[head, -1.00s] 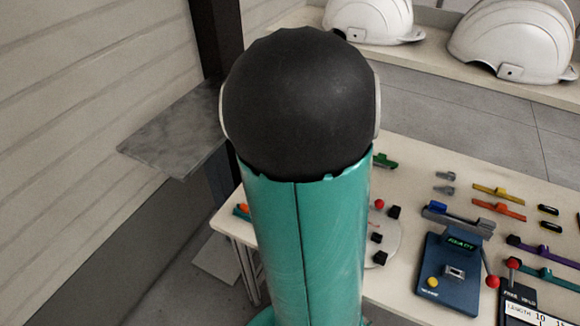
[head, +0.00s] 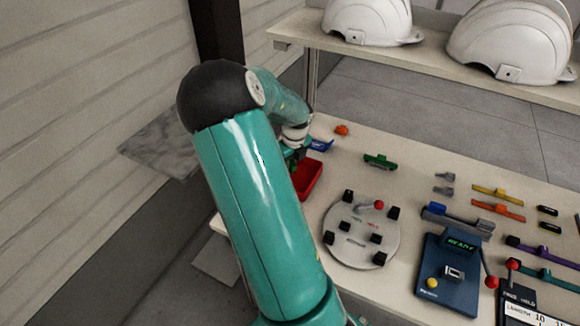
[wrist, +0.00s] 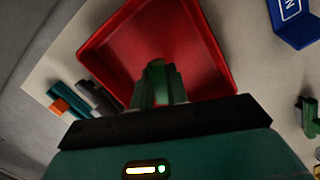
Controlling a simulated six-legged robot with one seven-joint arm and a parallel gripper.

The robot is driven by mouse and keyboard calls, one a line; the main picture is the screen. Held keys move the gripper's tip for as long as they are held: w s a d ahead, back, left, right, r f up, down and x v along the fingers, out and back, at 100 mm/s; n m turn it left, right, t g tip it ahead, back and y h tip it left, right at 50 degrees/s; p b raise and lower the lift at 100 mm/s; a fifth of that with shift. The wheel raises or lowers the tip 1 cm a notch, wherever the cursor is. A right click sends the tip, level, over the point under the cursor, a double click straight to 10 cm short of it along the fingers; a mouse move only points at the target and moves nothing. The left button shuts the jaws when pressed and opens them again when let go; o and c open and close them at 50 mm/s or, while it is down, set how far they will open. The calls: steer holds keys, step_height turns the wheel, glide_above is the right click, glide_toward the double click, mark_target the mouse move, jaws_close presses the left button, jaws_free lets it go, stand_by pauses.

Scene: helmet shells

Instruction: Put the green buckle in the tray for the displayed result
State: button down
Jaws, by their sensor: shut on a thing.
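My gripper (wrist: 158,100) is shut on a green buckle (wrist: 158,78) and holds it over the red tray (wrist: 112,45). The wrist view looks down into the tray, and no other thing shows inside it. In the head view my gripper (head: 292,158) is partly hidden by my arm, above the red tray (head: 308,180). A blue piece with a white letter (wrist: 292,12) lies beside the tray; it also shows in the head view (head: 320,145). Another green part (head: 380,161) lies on the table.
A round grey fixture (head: 345,225) with black blocks and a red-knobbed lever stands right of the tray. A blue device (head: 450,265) reads READY. A dark device (head: 535,310) shows a length reading. White helmets (head: 510,40) stand on the back shelf.

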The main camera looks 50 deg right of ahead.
steer(key=shift+f, duration=0.8)
steer(key=shift+f, duration=0.1)
steer(key=shift+f, duration=0.15)
steer(key=c, duration=1.4)
jaws_free()
